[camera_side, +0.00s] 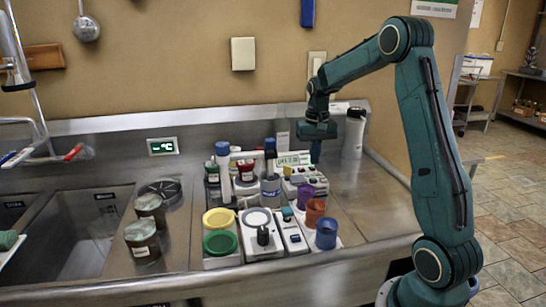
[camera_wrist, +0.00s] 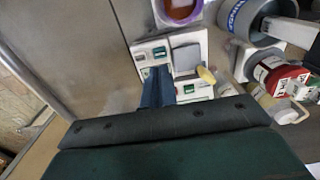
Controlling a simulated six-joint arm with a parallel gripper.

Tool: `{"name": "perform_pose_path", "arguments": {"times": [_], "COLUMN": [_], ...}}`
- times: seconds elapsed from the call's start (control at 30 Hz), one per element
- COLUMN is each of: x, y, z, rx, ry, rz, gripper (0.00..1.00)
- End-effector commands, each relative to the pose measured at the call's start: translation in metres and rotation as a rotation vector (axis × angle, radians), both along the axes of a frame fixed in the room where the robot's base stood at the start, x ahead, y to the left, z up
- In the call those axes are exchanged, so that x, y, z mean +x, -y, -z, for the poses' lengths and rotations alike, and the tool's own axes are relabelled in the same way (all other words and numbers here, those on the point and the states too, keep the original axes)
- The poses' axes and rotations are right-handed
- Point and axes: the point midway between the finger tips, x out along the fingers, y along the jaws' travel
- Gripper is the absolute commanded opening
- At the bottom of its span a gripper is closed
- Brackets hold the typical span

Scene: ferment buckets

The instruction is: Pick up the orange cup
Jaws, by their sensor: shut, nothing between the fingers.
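The orange cup (camera_side: 315,212) stands upright on the right side of the counter. A purple cup (camera_side: 305,194) is just behind it and a blue cup (camera_side: 326,234) is just in front. My gripper (camera_side: 316,158) is behind and above the orange cup, apart from it, pointing down near the small white instruments. In the wrist view its blue fingers (camera_wrist: 158,82) are together with nothing between them, over a white device with green displays. A purple-rimmed round thing with a brown-orange inside (camera_wrist: 180,9) is cut off at the top; I cannot tell which cup it is.
Yellow (camera_side: 218,218) and green (camera_side: 220,243) bowls stand left of the cups, beside a white scale (camera_side: 262,238). Blue-capped bottles rise behind them. A white bottle (camera_side: 354,133) stands at the back right. The sink (camera_side: 75,235) lies left; bare counter (camera_side: 365,210) lies right.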

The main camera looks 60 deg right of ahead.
Motion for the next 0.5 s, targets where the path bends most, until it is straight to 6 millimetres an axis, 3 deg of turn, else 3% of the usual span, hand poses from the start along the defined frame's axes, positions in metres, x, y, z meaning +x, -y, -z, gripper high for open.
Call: {"name": "perform_pose_path", "arguments": {"times": [0.27,0.5], "x": [0.0000,0.0000], "y": [0.0000,0.0000], "z": [0.0000,0.0000], "rx": [0.000,0.000], "ry": [0.000,0.000], "rz": [0.000,0.000], "gripper": [0.02,0.49]}}
